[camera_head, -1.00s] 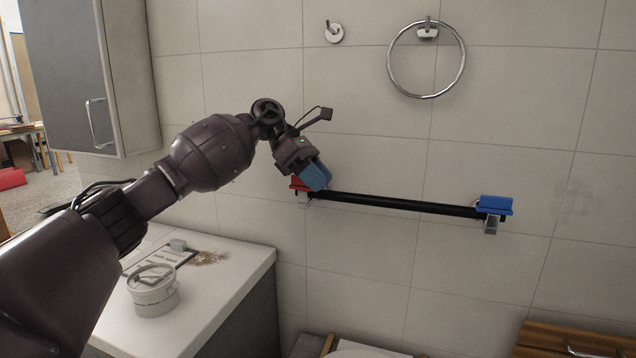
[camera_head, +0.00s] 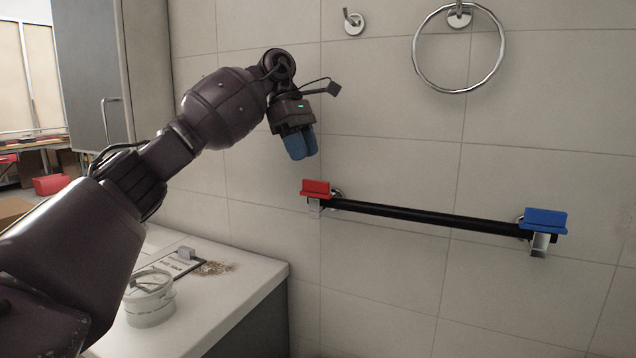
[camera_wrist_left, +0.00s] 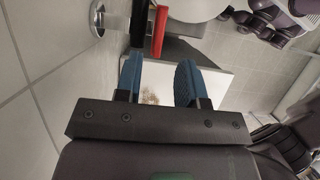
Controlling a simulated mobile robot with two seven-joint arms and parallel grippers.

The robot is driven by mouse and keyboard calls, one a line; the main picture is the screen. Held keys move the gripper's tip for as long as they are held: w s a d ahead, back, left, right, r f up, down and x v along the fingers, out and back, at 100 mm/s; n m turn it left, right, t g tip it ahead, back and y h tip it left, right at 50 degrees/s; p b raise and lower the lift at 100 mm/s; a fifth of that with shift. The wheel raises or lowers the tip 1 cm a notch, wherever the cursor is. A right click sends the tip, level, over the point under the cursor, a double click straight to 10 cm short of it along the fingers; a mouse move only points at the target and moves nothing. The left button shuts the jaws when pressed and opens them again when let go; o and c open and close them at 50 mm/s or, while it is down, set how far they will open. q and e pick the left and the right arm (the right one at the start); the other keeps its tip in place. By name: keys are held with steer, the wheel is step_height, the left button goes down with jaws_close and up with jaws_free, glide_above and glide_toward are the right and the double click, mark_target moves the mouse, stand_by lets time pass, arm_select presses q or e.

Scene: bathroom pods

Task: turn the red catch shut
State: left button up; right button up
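The red catch (camera_head: 316,189) sits at the left end of a black bar (camera_head: 430,216) on the tiled wall. Its red plate stands up above the bar's end bracket. It also shows as a red strip in the left wrist view (camera_wrist_left: 159,31), beyond the fingertips. My left gripper (camera_head: 302,157) is above the catch and slightly left of it, apart from it, with blue fingers pointing down. In the left wrist view the two fingers of the gripper (camera_wrist_left: 158,67) are spread with nothing between them. My right gripper is not in view.
A blue catch (camera_head: 545,221) sits at the bar's right end. A towel ring (camera_head: 414,50) and a hook (camera_head: 354,23) are on the wall above. A counter (camera_head: 225,300) holds a white tub (camera_head: 150,302) and a clipboard. A grey cabinet (camera_head: 95,75) hangs at left.

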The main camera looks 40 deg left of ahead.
mark_target(316, 188)
arm_select(q)
steer(key=b+x, duration=0.1)
steer(key=x, duration=0.5)
steer(key=shift+d+f, duration=0.2)
steer(key=shift+f, duration=0.05)
jaws_close()
